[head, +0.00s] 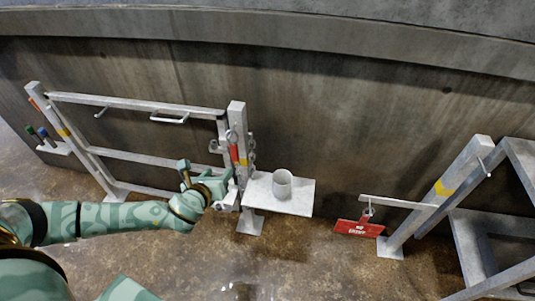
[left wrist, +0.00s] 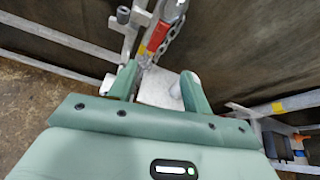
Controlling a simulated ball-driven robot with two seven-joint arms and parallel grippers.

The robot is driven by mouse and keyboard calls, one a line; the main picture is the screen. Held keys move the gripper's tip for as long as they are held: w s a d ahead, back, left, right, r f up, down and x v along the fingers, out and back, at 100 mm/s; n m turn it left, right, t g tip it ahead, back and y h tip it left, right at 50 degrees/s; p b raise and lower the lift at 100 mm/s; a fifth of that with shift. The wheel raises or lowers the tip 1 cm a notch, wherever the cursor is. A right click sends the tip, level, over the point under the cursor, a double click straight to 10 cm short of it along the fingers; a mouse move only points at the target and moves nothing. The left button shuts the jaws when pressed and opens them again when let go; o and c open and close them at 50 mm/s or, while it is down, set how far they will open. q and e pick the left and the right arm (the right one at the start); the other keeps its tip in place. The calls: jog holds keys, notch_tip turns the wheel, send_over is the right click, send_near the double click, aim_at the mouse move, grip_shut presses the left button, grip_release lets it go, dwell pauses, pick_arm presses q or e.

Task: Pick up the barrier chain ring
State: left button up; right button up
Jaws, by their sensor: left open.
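A grey metal chain (head: 250,150) hangs at the post (head: 240,115) on the right side of the gate. It also shows in the left wrist view (left wrist: 169,38), beside a red part (left wrist: 157,38). A grey ring-like piece (head: 231,136) shows on the post above the red part; I cannot tell for sure whether it is the chain's ring. My left gripper (head: 222,186) is low in front of the post, beneath the chain. In the left wrist view its two fingers (left wrist: 160,72) are apart, with the chain's lower end beyond them. My right gripper is not in view.
A white shelf (head: 303,200) with a white cup (head: 282,186) stands just right of the gripper. The gate's rails (head: 150,158) lie behind my left arm. Open floor lies in front.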

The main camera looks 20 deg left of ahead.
pick_arm(q)
jog(key=d+r+m, duration=0.1)
jog(key=m+b, duration=0.1)
jog(key=b, duration=0.4)
send_near(233, 148)
jog(key=shift+y, duration=0.3)
jog(key=w+f, duration=0.2)
jog(key=w, duration=0.1)
jog(key=w+f, duration=0.1)
jog(key=shift+w+a+f, duration=0.2)
jog(key=shift+a+f, duration=0.15)
jog(key=shift+w+a+b, duration=0.1)
jog(key=shift+w+b, duration=0.25)
jog(key=shift+w, duration=0.15)
jog(key=b+x, duration=0.3)
jog(key=x, duration=0.2)
jog(key=shift+r, duration=0.45)
jog(key=shift+c, duration=0.3)
grip_shut()
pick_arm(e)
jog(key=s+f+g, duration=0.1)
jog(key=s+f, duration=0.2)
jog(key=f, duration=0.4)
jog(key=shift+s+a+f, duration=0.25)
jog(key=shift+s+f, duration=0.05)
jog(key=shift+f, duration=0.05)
